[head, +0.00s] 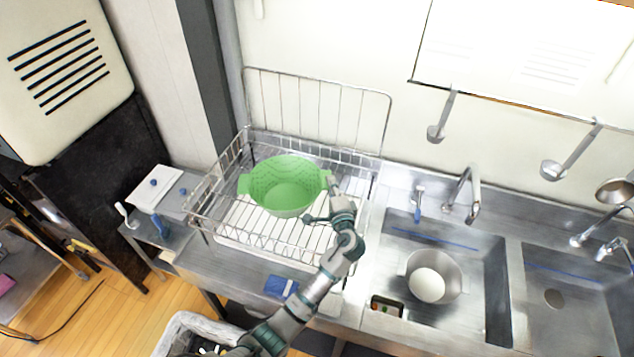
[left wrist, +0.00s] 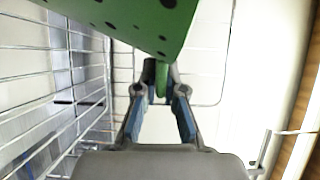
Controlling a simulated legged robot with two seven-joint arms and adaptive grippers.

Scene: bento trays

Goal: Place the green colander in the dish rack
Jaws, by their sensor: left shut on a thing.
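The green colander (head: 286,190) is inside the wire dish rack (head: 215,232) in the head view, upright or nearly so. I cannot tell whether its base touches the rack floor. My left gripper (head: 333,188) is shut on the colander's right handle. In the left wrist view the gripper (left wrist: 160,88) pinches a green tab below the colander's perforated wall (left wrist: 125,18). Rack wires (left wrist: 95,85) run along the left of that view. My right gripper does not show.
A sink (head: 490,270) with a metal pot (head: 450,272) is right of the rack. A faucet (head: 472,190) rises behind it. Ladles (head: 438,130) hang from the wall rail. A blue sponge (head: 281,286) lies on the counter in front of the rack. A white box (head: 160,187) stands at left.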

